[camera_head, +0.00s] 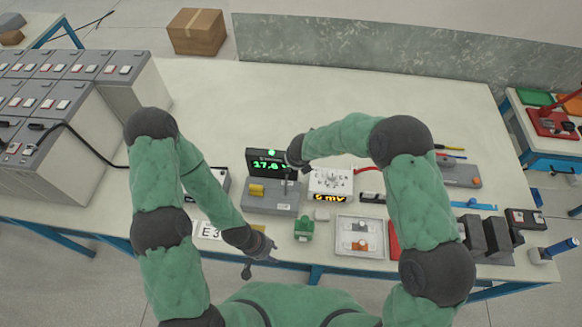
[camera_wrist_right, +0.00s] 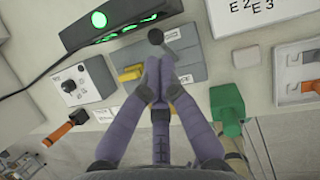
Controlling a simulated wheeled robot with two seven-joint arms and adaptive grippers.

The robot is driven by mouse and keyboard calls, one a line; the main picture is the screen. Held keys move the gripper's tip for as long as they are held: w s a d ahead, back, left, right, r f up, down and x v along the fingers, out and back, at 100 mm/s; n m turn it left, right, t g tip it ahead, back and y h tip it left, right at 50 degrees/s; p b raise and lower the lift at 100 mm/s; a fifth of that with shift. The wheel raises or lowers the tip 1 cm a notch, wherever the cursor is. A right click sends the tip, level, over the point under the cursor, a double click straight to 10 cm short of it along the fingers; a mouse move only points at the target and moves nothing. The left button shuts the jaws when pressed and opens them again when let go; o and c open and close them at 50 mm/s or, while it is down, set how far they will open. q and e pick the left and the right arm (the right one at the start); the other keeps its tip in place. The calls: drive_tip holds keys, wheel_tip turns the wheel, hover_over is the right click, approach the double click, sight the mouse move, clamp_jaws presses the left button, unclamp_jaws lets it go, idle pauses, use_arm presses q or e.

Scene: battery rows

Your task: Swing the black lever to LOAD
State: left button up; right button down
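The black lever (camera_wrist_right: 157,38) stands on a grey box (camera_wrist_right: 190,68), which also shows in the head view (camera_head: 258,209). Its round black knob is just beyond the fingertips of my right gripper (camera_wrist_right: 160,60). These purple fingers converge to a point with their tips together, and nothing shows between them. In the head view my right gripper (camera_head: 290,165) reaches down over the box and partly hides the lever. I cannot read a LOAD mark. My left gripper (camera_head: 258,258) hangs by the table's front edge, away from the box; its finger opening is unclear.
A yellow block (camera_head: 256,190) is on the box, left of the lever. A lit green display (camera_head: 267,163) stands behind it. A green part (camera_head: 304,228) and a white tray (camera_head: 345,243) are in front and right. Grey battery cabinets (camera_head: 60,115) fill the left; the table's back is clear.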

use_arm(q)
drive_tip(key=shift+s+a+r+p, duration=0.15)
drive_tip(key=shift+s+r+p, duration=0.15)
drive_tip(key=shift+r, duration=0.2)
use_arm(e)
drive_tip(key=r, duration=0.4)
drive_tip(key=shift+s, duration=0.25)
